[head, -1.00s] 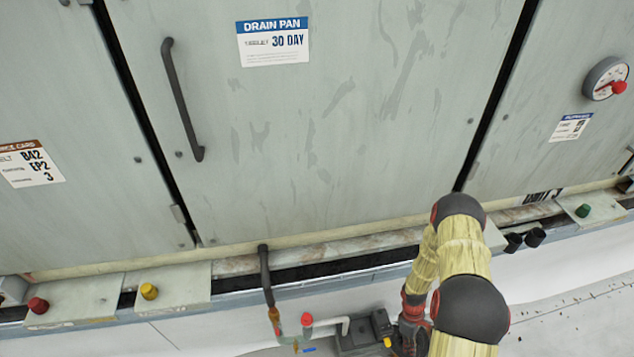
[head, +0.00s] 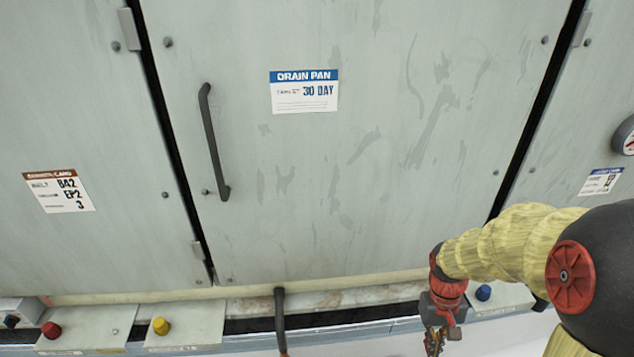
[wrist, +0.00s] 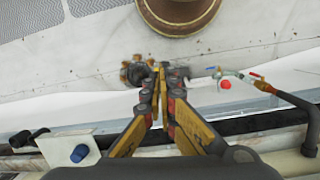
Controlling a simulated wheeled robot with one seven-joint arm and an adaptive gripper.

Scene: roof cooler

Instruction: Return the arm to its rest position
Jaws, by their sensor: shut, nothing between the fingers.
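My arm, in a yellow sleeve with dark joints, comes in from the right edge of the head view. My gripper (head: 435,343) hangs at its end, pointing down, partly cut off by the bottom edge, in front of the cooler's lower ledge. In the wrist view my gripper (wrist: 160,75) has its yellow and dark fingers brought together at the tips, with nothing held. Beyond the tips, a small brass-coloured fitting (wrist: 135,74) shows on the pale floor. It appears apart from the fingers, though the depth is hard to judge.
A grey door with a dark handle (head: 212,140) and a drain pan label (head: 304,91) fills the middle. Red (head: 51,330), yellow (head: 160,326) and blue (head: 483,292) knobs line the ledge. A drain pipe (head: 281,318) drops from it.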

